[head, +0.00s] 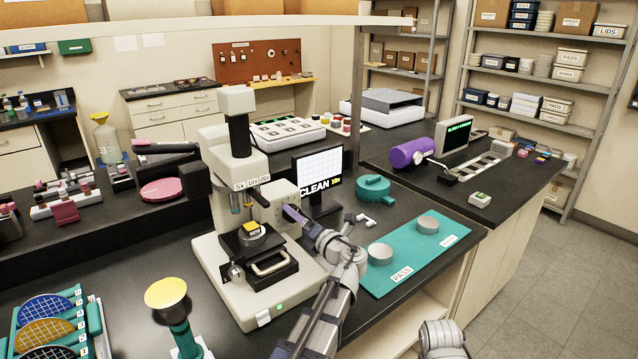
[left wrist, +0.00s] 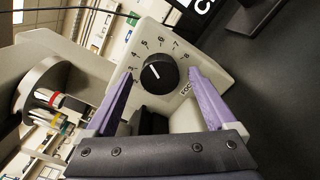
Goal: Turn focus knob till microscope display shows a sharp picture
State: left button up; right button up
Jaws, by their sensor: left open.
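The cream microscope (head: 238,160) stands on the black bench with a dark sample stage. Its display (head: 319,174) shows a pale grid with "CLEAN 10x" below; fine sharpness is hard to judge at this size. In the left wrist view, the black focus knob (left wrist: 157,73) sits on a cream numbered dial plate, its white pointer towards about 5. My left gripper (head: 291,213) is at the microscope's right side. Its purple fingers (left wrist: 161,74) are open, one to each side of the knob, with visible gaps; contact is not seen. My right gripper is not visible.
A teal mat (head: 415,262) with two grey discs lies right of my left arm. A teal round object (head: 373,189) sits behind it. A wafer rack (head: 55,325) and a yellow-topped stand (head: 168,295) are at front left. A purple cylinder (head: 410,153) is on the right bench.

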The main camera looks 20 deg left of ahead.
pick_arm(q)
jog(key=v, duration=0.8)
jog(key=v, duration=0.7)
jog(key=shift+s+d, duration=0.25)
dwell(1.1)
